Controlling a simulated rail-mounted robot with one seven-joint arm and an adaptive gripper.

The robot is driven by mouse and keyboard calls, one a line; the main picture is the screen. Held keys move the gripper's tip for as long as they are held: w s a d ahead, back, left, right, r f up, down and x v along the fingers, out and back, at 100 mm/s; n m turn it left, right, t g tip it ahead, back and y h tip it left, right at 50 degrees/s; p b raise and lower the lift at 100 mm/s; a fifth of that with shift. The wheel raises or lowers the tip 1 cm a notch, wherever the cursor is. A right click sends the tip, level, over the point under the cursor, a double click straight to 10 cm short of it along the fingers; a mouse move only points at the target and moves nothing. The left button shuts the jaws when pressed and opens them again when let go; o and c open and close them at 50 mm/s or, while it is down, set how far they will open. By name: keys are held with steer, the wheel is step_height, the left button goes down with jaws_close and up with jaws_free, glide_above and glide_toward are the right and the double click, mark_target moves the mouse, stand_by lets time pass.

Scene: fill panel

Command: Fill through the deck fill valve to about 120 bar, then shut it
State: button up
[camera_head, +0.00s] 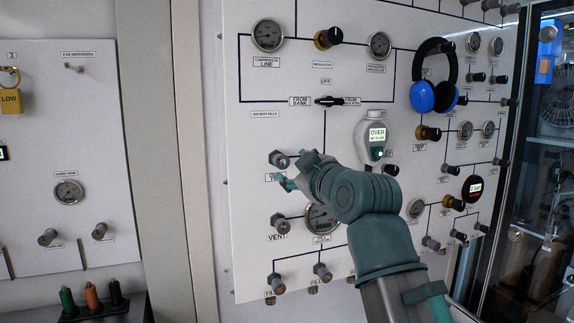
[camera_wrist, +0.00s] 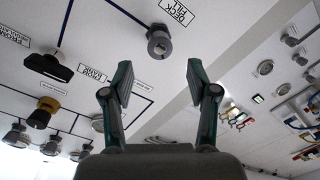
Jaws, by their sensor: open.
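The deck fill valve (camera_head: 279,160) is a small dark-tipped knob on the white panel. In the wrist view the deck fill valve (camera_wrist: 159,46) stands ahead of the fingers, beside its DECK FILL label (camera_wrist: 178,12). My gripper (camera_head: 296,171) is open close to the valve, and in the wrist view my gripper (camera_wrist: 156,88) has nothing between its fingers. I cannot tell whether a finger touches the knob. A round gauge (camera_head: 322,217) below is partly hidden by my arm, and its reading is too small to tell.
The VENT knob (camera_head: 279,223) sits below the deck fill valve. A handheld meter (camera_head: 376,136) with a lit display reading OVER is at the upper right of my gripper. Blue headphones (camera_head: 434,76) hang farther right. A FROM BANK selector (camera_head: 329,101) is above.

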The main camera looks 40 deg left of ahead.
steer(key=shift+v, duration=2.4)
stand_by(5.6)
